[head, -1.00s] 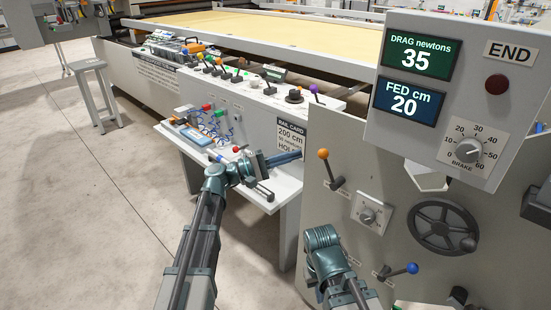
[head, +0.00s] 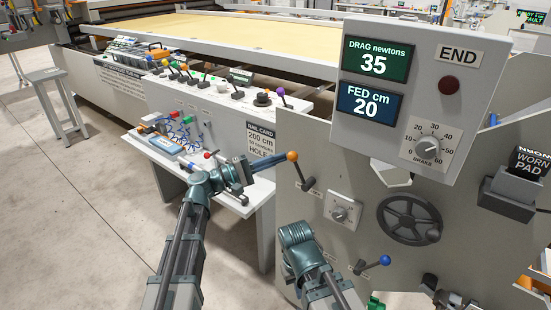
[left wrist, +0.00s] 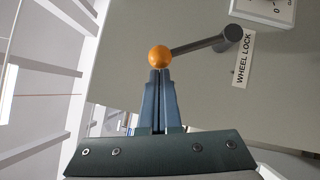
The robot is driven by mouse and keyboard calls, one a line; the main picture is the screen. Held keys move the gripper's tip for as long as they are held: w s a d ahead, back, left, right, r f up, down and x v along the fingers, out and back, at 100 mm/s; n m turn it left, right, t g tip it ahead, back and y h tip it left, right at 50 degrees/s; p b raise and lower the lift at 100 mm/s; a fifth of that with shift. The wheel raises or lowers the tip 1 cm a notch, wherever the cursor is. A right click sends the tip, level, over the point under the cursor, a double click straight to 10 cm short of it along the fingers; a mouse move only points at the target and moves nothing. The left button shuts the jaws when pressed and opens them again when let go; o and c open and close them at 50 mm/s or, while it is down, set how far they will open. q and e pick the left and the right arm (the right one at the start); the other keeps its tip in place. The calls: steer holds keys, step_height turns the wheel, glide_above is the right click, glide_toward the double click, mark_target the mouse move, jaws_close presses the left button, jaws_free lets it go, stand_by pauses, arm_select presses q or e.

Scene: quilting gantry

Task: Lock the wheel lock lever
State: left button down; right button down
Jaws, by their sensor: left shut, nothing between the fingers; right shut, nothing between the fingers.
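The wheel lock lever, a dark arm with an orange ball (head: 293,156), sticks up and left from its pivot on the grey end panel. In the left wrist view its orange ball (left wrist: 160,57) is right at the fingertips, and its arm runs right to a pivot beside the WHEEL LOCK label (left wrist: 243,60). My left gripper (head: 283,159) is shut and empty, its tips at the ball; touching or just short of it, I cannot tell. My right gripper (head: 295,235) is low before the panel, its fingers not clearly visible. A dark handwheel (head: 408,220) is right of the lever.
A blue-ball lever (head: 384,260) and a small dial (head: 342,211) are on the same panel. A display box (head: 410,100) reads drag 35, fed 20. A side shelf (head: 240,205) lies under my left arm. A worn pad box (head: 508,195) is at right.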

arm_select(q)
steer(key=s+d+r+m+y+p, duration=0.3)
steer(key=s+d+m+y+p, duration=0.3)
steer(key=p, duration=0.9)
steer(key=shift+s+d+r+m+g+y, duration=0.3)
steer(key=shift+s+d+r+m+g, duration=0.1)
steer(key=shift+d+m, duration=1.2)
